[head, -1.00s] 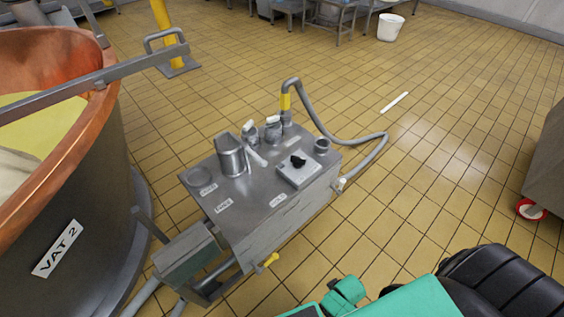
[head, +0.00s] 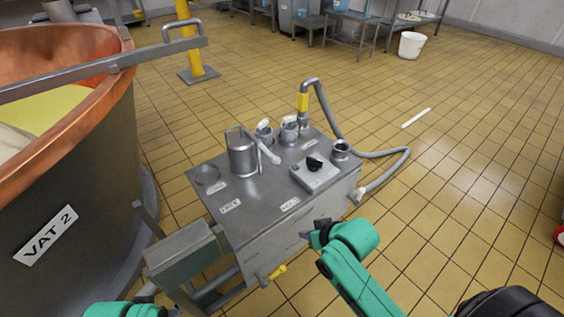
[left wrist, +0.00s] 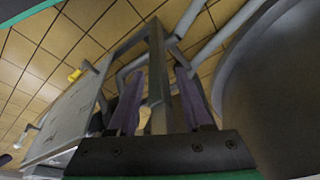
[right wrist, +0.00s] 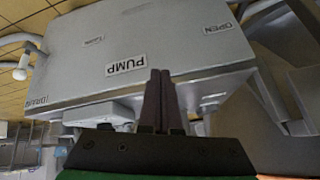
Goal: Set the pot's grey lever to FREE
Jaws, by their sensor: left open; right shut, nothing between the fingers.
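The grey metal pot (head: 242,156) stands upright on top of a steel box (head: 270,232). Its pale grey lever (head: 264,148) slants from near the pot's rim down to the right. A FREE label (head: 230,206) is on the box top in front of the pot; another label (head: 290,203), too small to read surely, is to its right. My right gripper (head: 309,237) is shut and empty at the box's front right edge, apart from the lever; its shut fingers show in the right wrist view (right wrist: 158,85). My left gripper, open and empty in the left wrist view (left wrist: 160,95), is low at the box's left.
A black knob (head: 314,163) sits on a raised plate right of the pot. A grey hose (head: 350,140) loops behind the box to its right side. A copper vat (head: 75,190) stands at left, and a yellow-handled valve (head: 277,272) sticks out in front.

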